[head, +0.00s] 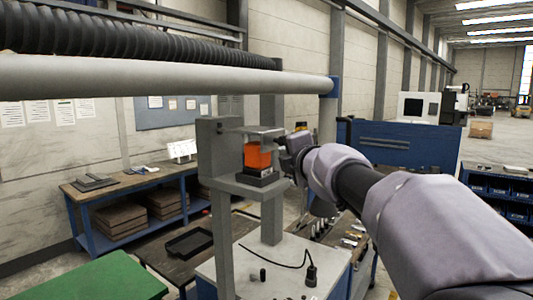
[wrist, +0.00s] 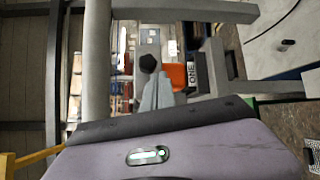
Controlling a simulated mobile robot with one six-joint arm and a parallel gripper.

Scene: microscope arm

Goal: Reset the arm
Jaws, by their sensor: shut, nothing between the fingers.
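An orange block (head: 257,157) on a black base (head: 260,177) sits on the shelf of a grey upright stand (head: 217,160). My arm reaches in from the right, and my gripper (head: 268,134) is at the top of the orange block, close above or beside it; I cannot tell whether they touch. In the wrist view my gripper (wrist: 158,88) is shut and empty, with the orange block (wrist: 179,76) just to its right and pale lettering beside it. A dark round knob (wrist: 149,63) shows just beyond the fingertips. No part is clearly identifiable as a microscope arm.
A thick grey pipe (head: 160,76) and a black ribbed hose (head: 130,38) run across above the stand. A white-topped bench (head: 225,275) with a black cable stands below. A green surface (head: 110,278) and a black tray (head: 188,243) lie to the left.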

